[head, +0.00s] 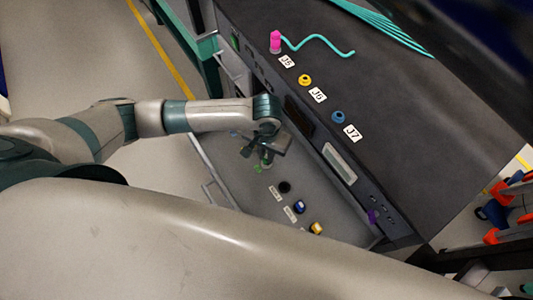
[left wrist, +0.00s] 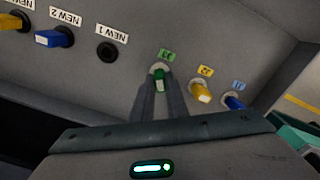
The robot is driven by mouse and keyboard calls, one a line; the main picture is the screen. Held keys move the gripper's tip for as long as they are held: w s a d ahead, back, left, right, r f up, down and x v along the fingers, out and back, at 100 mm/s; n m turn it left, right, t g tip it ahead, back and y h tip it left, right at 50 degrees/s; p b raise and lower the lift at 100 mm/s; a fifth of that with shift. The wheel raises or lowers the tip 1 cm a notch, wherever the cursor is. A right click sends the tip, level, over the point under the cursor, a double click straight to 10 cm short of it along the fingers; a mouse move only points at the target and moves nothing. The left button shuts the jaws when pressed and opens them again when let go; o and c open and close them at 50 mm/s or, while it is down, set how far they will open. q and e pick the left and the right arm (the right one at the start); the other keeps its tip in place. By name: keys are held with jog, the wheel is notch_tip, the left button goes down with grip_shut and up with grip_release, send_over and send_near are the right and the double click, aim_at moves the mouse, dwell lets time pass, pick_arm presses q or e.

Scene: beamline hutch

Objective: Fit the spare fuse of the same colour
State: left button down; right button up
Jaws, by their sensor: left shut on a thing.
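My left gripper (head: 266,160) reaches down to the grey panel (head: 340,230). In the left wrist view its fingers (left wrist: 160,96) are shut on a green fuse (left wrist: 159,80), which stands at the round socket beside the green label (left wrist: 167,56). I cannot tell how deep the fuse sits. To the right are a yellow fuse (left wrist: 200,92) and a blue fuse (left wrist: 234,102) with matching labels. On the left, the NEW 1 socket (left wrist: 107,52) is an empty black hole. A blue spare fuse (left wrist: 54,38) is at NEW 2, and a yellow one (left wrist: 12,21) is further left. My right gripper is out of view.
A dark worktop (head: 400,120) above the panel carries a pink plug (head: 275,41) with a teal cable (head: 325,42), and yellow (head: 305,80) and blue (head: 338,117) round pieces by labels J6 and J7. An orange and blue rack (head: 500,215) stands far right.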

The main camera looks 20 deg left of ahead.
pick_arm(q)
jog(key=shift+f, duration=0.6)
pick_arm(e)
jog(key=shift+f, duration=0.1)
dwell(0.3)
pick_arm(q)
jog(key=c, duration=1.7)
grip_release()
jog(key=shift+o, duration=0.2)
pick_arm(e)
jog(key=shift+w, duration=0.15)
pick_arm(q)
jog(key=shift+r, duration=0.25)
notch_tip(320, 180, up, 17)
jog(key=shift+f, duration=0.1)
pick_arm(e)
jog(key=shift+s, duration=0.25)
